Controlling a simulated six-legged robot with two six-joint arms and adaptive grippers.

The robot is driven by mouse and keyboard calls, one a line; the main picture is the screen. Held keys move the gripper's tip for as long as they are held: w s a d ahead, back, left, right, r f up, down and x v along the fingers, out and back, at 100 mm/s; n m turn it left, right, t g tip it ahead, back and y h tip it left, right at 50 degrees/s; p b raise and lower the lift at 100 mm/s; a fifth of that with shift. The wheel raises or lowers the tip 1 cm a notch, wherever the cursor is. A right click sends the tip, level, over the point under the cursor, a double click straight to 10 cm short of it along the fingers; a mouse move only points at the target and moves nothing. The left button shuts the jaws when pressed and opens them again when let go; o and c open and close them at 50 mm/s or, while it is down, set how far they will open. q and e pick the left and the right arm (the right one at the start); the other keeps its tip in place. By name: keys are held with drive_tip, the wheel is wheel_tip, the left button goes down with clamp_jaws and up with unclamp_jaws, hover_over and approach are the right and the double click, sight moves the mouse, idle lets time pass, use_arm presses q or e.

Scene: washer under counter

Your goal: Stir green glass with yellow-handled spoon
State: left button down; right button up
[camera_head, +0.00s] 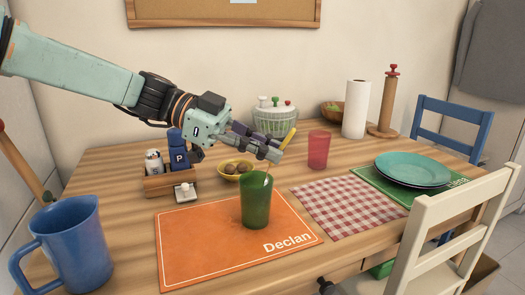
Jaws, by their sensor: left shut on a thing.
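A green glass (257,205) stands upright on the orange placemat (205,245) marked "Declan". My left gripper (272,150) is above the glass, slightly to its right, and is shut on the yellow-handled spoon (289,138). The yellow handle sticks up past the fingers. A thin part of the spoon shows below the fingers, near the glass rim. Its lower end is hidden, so I cannot tell how deep it reaches into the glass. My right gripper is not clearly seen.
A blue pitcher (75,245) stands front left. A wooden caddy (170,182) with shakers and a small yellow bowl (238,170) sit behind the glass. A red glass (318,150) stands to the right, near a checkered mat (345,205). Teal plates (412,167) are further right.

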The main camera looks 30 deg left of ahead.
use_arm(q)
drive_tip(key=shift+s+d+r+p, duration=0.1)
drive_tip(key=shift+d+r+p, duration=0.3)
drive_tip(key=shift+r, duration=0.5)
drive_tip(key=shift+s+d+r+p, duration=0.1)
drive_tip(key=shift+d+r+p, duration=0.3)
drive_tip(key=shift+r, duration=0.45)
drive_tip(key=shift+s+d+r+p, duration=0.1)
drive_tip(key=shift+d+r+p, duration=0.25)
drive_tip(key=shift+r, duration=0.55)
drive_tip(key=shift+a+r, duration=0.1)
wheel_tip(320, 180, up, 5)
drive_tip(key=p, duration=0.3)
drive_tip(key=shift+f, duration=0.2)
